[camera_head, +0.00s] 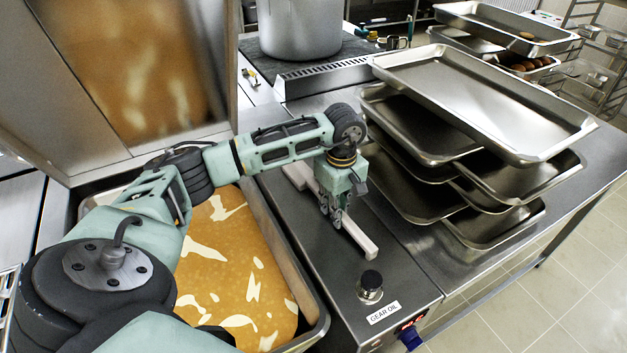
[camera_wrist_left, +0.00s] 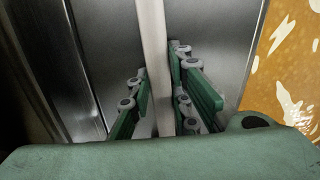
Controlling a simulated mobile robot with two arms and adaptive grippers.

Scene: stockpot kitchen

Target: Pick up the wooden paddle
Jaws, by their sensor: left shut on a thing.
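The wooden paddle (camera_head: 358,240) is a long, pale, narrow bar on the steel counter, to the right of the pan of orange liquid. It runs from the upper left to the lower right under my gripper. My left gripper (camera_head: 336,212) points down over its middle. In the left wrist view the paddle (camera_wrist_left: 153,55) runs up between the green fingers of my left gripper (camera_wrist_left: 160,108), which are shut on it. I cannot tell whether the paddle is clear of the counter. My right gripper is not in view.
A deep pan (camera_head: 290,250) of orange liquid lies left of the counter (camera_head: 300,225). A raised steel lid (camera_head: 125,75) stands behind it. Stacked steel trays (camera_head: 470,95) fill the right side. A black knob (camera_head: 371,281) sits at the front. A stockpot (camera_head: 300,28) stands at the back.

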